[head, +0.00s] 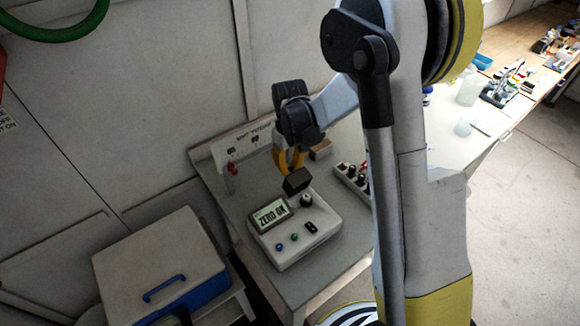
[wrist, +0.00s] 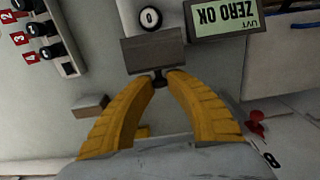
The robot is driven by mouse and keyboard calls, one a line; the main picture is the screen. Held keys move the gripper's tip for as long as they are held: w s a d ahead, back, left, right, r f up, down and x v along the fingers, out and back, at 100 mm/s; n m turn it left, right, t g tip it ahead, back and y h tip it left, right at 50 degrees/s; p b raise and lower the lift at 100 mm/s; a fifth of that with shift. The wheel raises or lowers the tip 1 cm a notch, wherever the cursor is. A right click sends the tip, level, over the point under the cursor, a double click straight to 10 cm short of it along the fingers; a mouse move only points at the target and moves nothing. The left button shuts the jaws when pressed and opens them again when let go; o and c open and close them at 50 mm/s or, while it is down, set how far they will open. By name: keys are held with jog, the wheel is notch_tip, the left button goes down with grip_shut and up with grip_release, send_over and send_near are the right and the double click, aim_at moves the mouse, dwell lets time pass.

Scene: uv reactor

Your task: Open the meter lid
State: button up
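The meter (head: 293,243) is a pale box on the bench with a lit display (head: 271,215) reading "ZERO OK", also upside down in the wrist view (wrist: 222,17). The meter lid (head: 297,181) is a small dark block at the meter's back edge; it shows in the wrist view (wrist: 153,50) with a small dark knob (wrist: 160,79) towards me. My gripper (head: 287,170) reaches down from behind the meter. In the wrist view its yellow fingertips (wrist: 161,76) close in on both sides of the knob and appear to touch it. The meter's opening under the lid is hidden.
A rack of dark-capped items with red number tags (wrist: 38,38) stands beside the meter. A small brown block (wrist: 90,106) and a red item (head: 233,170) are near the gripper. A blue-and-white case (head: 160,260) stands at left. Beakers (head: 463,128) are at right.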

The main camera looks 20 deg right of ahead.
jog(key=shift+f, duration=0.1)
grip_shut()
jog(key=shift+w+a+f+b, duration=0.3)
jog(key=shift+w+f+b, duration=0.25)
jog(key=shift+w+b, duration=0.5)
jog(key=shift+s, duration=0.2)
jog(key=o, duration=0.8)
grip_release()
jog(key=shift+r, duration=0.1)
notch_tip(320, 180, up, 12)
jog(key=shift+f, duration=0.1)
